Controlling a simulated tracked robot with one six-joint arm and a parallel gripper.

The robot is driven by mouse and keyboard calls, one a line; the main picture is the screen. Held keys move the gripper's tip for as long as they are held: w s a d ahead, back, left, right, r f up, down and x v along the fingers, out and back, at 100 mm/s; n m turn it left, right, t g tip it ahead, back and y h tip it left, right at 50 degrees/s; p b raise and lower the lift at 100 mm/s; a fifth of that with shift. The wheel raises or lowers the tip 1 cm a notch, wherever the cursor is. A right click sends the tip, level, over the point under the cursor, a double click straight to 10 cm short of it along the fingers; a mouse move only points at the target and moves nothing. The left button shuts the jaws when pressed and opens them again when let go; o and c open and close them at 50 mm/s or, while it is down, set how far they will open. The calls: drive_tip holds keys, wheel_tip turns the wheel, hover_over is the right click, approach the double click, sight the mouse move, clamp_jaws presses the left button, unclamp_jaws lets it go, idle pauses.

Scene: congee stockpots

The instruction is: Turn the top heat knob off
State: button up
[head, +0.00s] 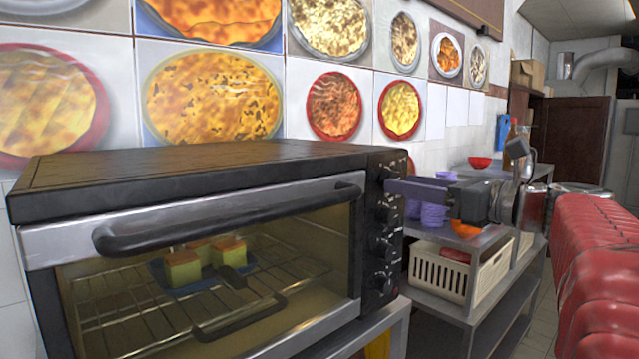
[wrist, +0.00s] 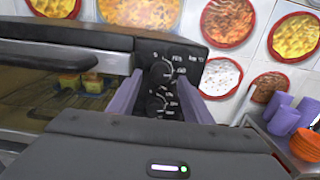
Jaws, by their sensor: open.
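The black toaster oven (head: 180,170) has a column of dark knobs on the control panel at its right end. In the wrist view the fingers (wrist: 159,82) stand on either side of the knobs. I cannot tell whether they touch the top knob.
The oven's door handle (head: 230,220) sticks out at the front left. Cake pieces (head: 200,262) on a blue plate are inside. A metal shelf with purple cups (head: 433,215) and a white basket (head: 440,275) stands right. Red padded seating (head: 600,270) is at far right.

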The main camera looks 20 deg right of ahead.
drive_tip(key=shift+x, duration=0.9)
drive_tip(key=shift+c, duration=0.5)
drive_tip(key=c, duration=0.9)
drive_tip(key=shift+a, duration=0.35)
drive_tip(key=shift+c, duration=0.3)
drive_tip(key=shift+d, duration=0.25)
